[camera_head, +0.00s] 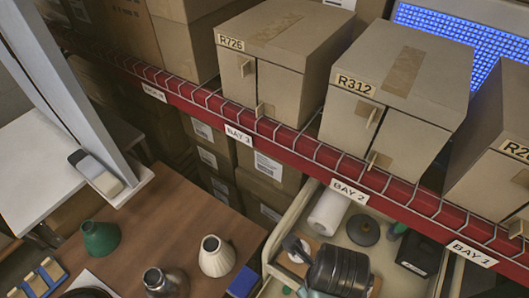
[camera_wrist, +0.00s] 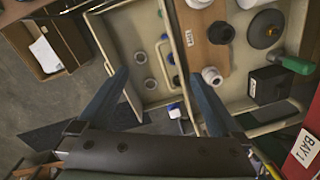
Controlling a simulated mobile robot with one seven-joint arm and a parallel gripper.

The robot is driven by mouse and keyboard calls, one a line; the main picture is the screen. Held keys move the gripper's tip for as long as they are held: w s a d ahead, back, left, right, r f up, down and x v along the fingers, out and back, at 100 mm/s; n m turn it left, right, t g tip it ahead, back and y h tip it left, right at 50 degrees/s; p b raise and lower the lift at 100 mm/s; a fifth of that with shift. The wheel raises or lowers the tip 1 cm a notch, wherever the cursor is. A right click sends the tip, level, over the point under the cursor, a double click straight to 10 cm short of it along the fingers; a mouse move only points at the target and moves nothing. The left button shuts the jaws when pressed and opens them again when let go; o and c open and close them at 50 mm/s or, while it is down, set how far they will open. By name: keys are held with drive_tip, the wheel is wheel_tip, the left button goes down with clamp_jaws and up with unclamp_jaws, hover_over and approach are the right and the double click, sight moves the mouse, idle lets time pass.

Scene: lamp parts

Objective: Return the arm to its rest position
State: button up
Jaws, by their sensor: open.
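My gripper (camera_wrist: 160,76) is open and empty in the wrist view, its two dark blue fingers spread wide above the cart (camera_wrist: 235,106). No object is between the fingertips at their level; the cart and floor lie below. In the head view, a dark rounded part of my arm covers part of the cart (camera_head: 276,238) at the bottom centre, and the fingers cannot be made out clearly. A green lampshade (camera_head: 100,238), a cream lampshade (camera_head: 217,258) and a dark metallic shade (camera_head: 166,283) stand apart on the brown table, away from the gripper.
A red rack beam (camera_head: 300,148) with cardboard boxes (camera_head: 397,85) above runs behind the cart. The cart holds a white roll (camera_head: 329,212), a grey disc (camera_head: 364,230), a black box (camera_wrist: 267,86) and a green-handled tool (camera_wrist: 290,64). An open carton (camera_wrist: 47,45) stands on the floor.

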drive_tip(key=w+r+n+t+h+b, duration=0.1)
drive_tip(key=w+r+n+t+b, duration=0.15)
drive_tip(key=w, duration=0.45)
drive_tip(key=w+r+n+t+b, duration=0.1)
drive_tip(key=w+r+n+t, duration=0.25)
drive_tip(key=w, duration=0.35)
drive_tip(key=w+a+r+n+t+h+b, duration=0.15)
drive_tip(key=w+r+n+t+b, duration=0.5)
drive_tip(key=r, duration=0.65)
drive_tip(key=a+r+n+t+y+b, duration=0.1)
drive_tip(key=a+r+n+t+b, duration=0.3)
drive_tip(key=r+n+t, duration=0.85)
drive_tip(key=s+a+r+n+y, duration=0.1)
drive_tip(key=s+a+r+n, duration=0.1)
drive_tip(key=s+r, duration=0.3)
drive_tip(key=s+a+r+n+t+b, duration=0.1)
drive_tip(key=s+r, duration=0.4)
drive_tip(key=r, duration=0.5)
drive_tip(key=shift+a+n+t+y, duration=0.3)
drive_tip(key=shift+a+n+y, duration=0.05)
drive_tip(key=shift+a+n, duration=0.35)
drive_tip(key=shift+s, duration=0.1)
